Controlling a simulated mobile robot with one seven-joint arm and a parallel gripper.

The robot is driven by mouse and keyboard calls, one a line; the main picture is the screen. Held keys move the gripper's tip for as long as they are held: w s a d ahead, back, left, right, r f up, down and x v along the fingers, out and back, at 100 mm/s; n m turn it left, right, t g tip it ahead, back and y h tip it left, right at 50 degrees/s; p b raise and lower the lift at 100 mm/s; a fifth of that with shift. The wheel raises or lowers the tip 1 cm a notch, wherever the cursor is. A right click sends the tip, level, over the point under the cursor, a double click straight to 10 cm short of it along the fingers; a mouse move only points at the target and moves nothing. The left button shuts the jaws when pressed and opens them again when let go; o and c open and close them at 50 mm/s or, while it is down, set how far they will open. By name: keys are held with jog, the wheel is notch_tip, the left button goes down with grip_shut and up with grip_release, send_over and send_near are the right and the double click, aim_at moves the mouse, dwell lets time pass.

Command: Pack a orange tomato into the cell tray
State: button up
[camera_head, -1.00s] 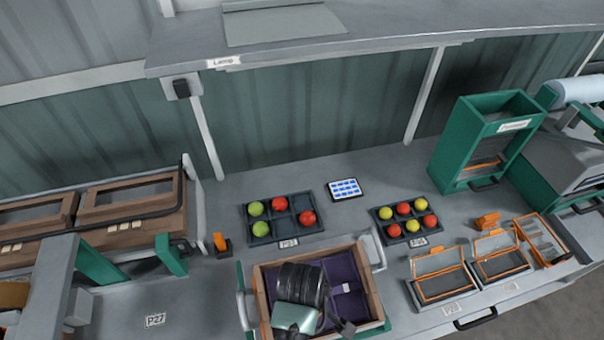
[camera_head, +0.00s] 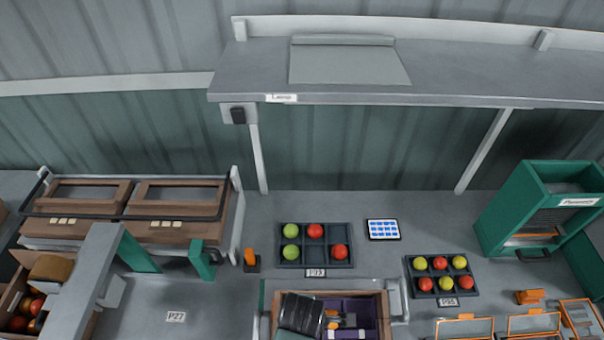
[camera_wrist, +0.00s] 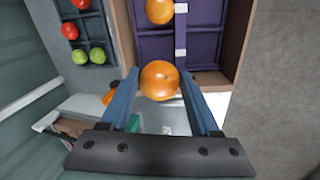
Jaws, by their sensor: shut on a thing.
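My gripper (camera_wrist: 160,85) is shut on an orange tomato (camera_wrist: 159,79), held between its two blue fingers. Another orange tomato (camera_wrist: 160,10) lies in the purple-lined crate (camera_wrist: 241,35) beyond. In the head view my dark wrist covers the left part of the crate (camera_head: 385,312), and the bottom edge cuts it off. The cell tray (camera_head: 328,263) sits behind the crate, with two green tomatoes at left and two red ones. Its back right and front middle cells are empty. The tray also shows at upper left in the wrist view (camera_wrist: 100,72).
A smaller, filled tray (camera_head: 410,275) of red and yellow-green tomatoes stands to the right. A tablet (camera_head: 383,229) lies between the trays. A green dispenser (camera_head: 490,225) stands at right. A shelf (camera_head: 450,80) overhangs the bench. A small orange-topped item (camera_head: 250,260) stands left of the tray.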

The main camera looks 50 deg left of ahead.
jog(key=b+x, duration=0.7)
jog(key=x, duration=0.3)
jog(key=shift+f+b, duration=0.1)
jog(key=shift+b, duration=0.3)
